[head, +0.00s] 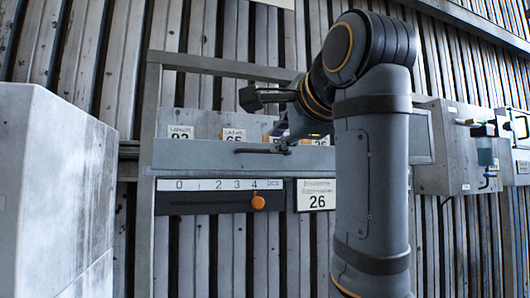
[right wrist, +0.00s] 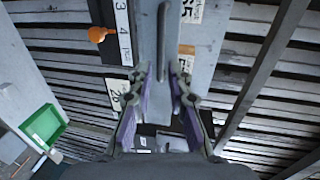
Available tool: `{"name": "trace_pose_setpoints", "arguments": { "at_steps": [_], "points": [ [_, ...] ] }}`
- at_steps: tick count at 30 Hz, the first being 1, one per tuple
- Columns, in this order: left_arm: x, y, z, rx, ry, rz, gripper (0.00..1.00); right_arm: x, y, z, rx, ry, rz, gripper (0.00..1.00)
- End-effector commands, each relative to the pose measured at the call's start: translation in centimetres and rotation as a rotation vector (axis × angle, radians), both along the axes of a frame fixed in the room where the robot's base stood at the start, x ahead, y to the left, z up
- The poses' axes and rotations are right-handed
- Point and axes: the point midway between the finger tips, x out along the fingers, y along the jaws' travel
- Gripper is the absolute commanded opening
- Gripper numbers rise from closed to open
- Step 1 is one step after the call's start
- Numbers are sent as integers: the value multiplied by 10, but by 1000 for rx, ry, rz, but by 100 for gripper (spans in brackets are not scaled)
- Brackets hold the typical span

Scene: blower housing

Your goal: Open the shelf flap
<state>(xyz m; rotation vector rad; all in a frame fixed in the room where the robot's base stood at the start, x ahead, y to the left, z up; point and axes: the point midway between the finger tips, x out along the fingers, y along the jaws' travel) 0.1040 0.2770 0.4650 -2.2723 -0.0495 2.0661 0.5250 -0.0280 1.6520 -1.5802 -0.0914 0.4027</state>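The shelf flap (head: 200,154) is a grey horizontal panel across the front of the shelf, with a dark bar handle (head: 255,151) on it. The flap looks shut, and labels stand above its top edge. In the right wrist view the handle (right wrist: 163,42) runs down the picture towards my fingers. My right gripper (head: 284,145) is at the right end of the handle, partly hidden by my arm. Its purple-padded fingers (right wrist: 162,82) are apart, one on each side of the handle's line. I cannot tell whether they touch it. My left gripper is out of view.
Below the flap is a 0 to 4 scale with an orange knob (head: 258,202) near 4 and a label 26 (head: 316,195). A pale cabinet (head: 60,190) stands at left. A wall box (head: 455,145) is at right. A green bin (right wrist: 43,124) shows in the wrist view.

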Motion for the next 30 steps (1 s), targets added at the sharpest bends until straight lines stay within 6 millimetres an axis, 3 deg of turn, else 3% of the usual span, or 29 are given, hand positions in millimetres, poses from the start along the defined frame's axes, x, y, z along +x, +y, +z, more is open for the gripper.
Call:
{"name": "trace_pose_setpoints", "arguments": {
  "at_steps": [9,13,24,29,30],
  "points": [
    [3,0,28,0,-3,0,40,62,20,-10,-1,4,1,18],
    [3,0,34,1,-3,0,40,79,26,-14,-2,3,0,18],
    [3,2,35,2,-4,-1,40,88,28,-18,-2,-2,-1,18],
    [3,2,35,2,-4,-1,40,88,28,-18,-2,-2,-1,0],
    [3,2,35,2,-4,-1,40,88,28,-18,-2,-2,-1,0]
  ]
}}
